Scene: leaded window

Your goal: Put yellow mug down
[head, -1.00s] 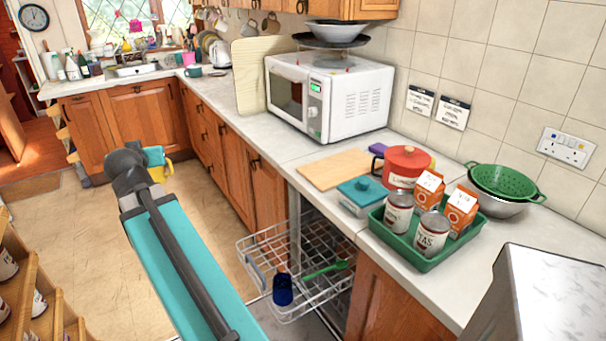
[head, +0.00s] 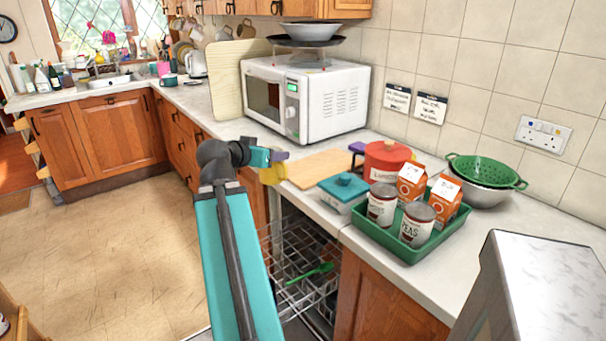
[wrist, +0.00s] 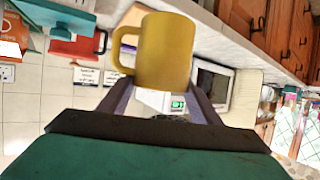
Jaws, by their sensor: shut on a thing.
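The yellow mug (wrist: 165,52) is in my gripper (wrist: 160,88), between its two fingers in the wrist view. It looks upside down there, with its handle to the left. In the head view the mug (head: 271,175) shows below my gripper (head: 277,157), partly hidden by it. Both appear at the counter's front edge, left of the wooden board (head: 322,167). I cannot tell whether the mug touches anything beneath it.
The white microwave (head: 306,98) stands behind. A teal-lidded box (head: 343,193), a red pot (head: 386,160) and a green tray (head: 408,252) with cans and cartons stand to the right. An open dishwasher rack (head: 300,262) is below. The wooden board looks bare.

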